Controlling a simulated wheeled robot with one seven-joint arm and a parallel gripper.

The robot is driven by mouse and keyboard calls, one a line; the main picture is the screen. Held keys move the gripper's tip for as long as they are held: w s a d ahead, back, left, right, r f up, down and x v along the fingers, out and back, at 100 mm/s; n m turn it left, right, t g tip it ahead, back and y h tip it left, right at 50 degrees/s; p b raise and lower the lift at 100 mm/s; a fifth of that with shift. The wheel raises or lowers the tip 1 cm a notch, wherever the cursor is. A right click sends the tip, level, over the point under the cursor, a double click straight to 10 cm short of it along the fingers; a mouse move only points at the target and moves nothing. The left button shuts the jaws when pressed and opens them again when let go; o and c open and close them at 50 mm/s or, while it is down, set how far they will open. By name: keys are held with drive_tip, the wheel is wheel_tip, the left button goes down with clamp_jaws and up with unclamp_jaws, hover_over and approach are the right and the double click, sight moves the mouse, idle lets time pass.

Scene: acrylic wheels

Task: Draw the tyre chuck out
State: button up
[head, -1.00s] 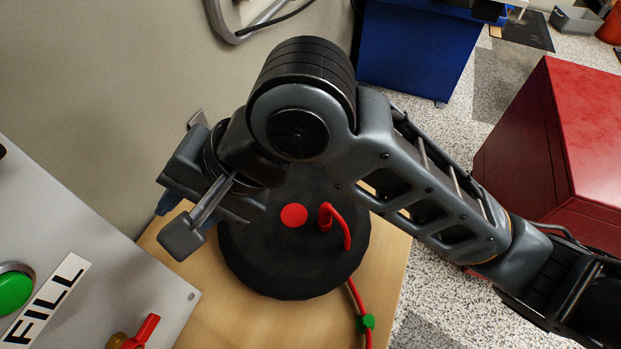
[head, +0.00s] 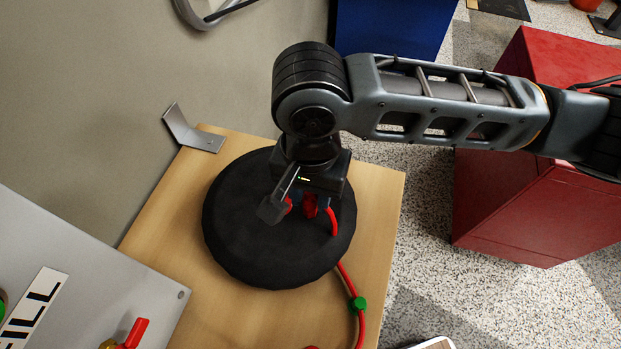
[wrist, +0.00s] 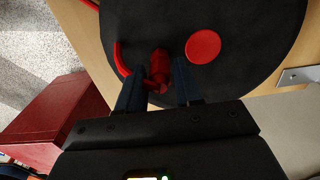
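The black tyre (head: 240,245) lies flat on a wooden bench, with a red round cap (wrist: 203,46) at its middle in the wrist view. The red tyre chuck (wrist: 159,66) is on the tyre beside the cap. It also shows in the head view (head: 310,207), partly hidden by my gripper. A red hose (head: 347,275) runs from the chuck over the tyre's edge. My gripper (wrist: 160,80) is over the tyre, its two blue fingers apart on either side of the chuck. A gap shows by the right finger. Whether the left finger touches the chuck, I cannot tell.
A green collar (head: 358,304) sits on the hose. A grey panel (head: 80,260) with a "FILL" label and a red-handled valve (head: 133,333) stands at left. A metal bracket (head: 195,137) is at the bench's back. A red cabinet (head: 520,200) stands at right.

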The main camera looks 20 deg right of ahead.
drive_tip(key=shift+f, duration=1.4)
clamp_jaws()
